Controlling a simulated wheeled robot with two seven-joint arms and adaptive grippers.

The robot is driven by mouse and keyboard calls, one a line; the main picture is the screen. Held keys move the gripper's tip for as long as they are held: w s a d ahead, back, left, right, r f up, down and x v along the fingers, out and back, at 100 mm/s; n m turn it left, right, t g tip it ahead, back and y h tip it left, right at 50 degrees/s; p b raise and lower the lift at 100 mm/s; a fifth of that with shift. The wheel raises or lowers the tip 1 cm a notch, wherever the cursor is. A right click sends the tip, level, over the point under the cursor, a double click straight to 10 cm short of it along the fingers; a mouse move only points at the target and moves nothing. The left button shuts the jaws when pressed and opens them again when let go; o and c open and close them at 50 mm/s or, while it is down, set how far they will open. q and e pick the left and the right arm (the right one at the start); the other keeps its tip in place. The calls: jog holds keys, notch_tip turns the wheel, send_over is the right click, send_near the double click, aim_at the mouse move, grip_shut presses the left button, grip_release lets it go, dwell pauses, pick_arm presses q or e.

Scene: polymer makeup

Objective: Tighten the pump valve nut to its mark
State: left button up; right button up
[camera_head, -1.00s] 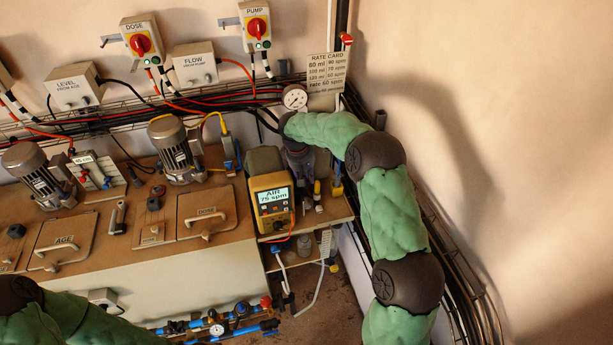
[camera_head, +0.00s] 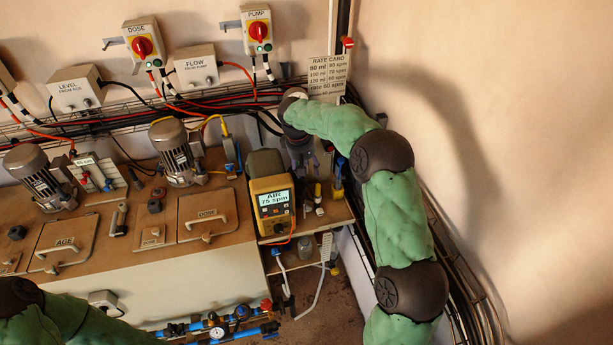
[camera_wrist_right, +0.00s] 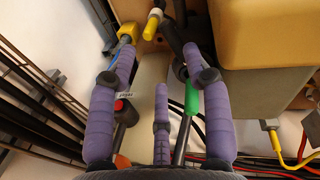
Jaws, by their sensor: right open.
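The yellow pump (camera_head: 271,196) stands on the bench end, its screen reading "AIR 75 spm". Its yellow and grey body (camera_wrist_right: 265,40) fills the upper right of the right wrist view. Beside it is a small yellow-and-white fitting (camera_head: 318,195), which also shows in the wrist view (camera_wrist_right: 152,25). I cannot tell which part is the valve nut, and I see no clear mark. My right gripper (camera_head: 304,170) is over the narrow space right of the pump. In the wrist view its purple fingers (camera_wrist_right: 158,75) are spread, with nothing held. My left gripper is out of view.
A red knob (camera_wrist_right: 122,106) and a green part (camera_wrist_right: 191,96) lie close to the fingers. Cable trays (camera_wrist_right: 40,105) run along the wall at left. The rate card (camera_head: 327,75) hangs behind my right arm. Lidded hatches (camera_head: 207,213) and motors (camera_head: 172,150) occupy the bench to the left.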

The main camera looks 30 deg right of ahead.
aim_at(306, 182)
jog(key=shift+r, duration=2.3)
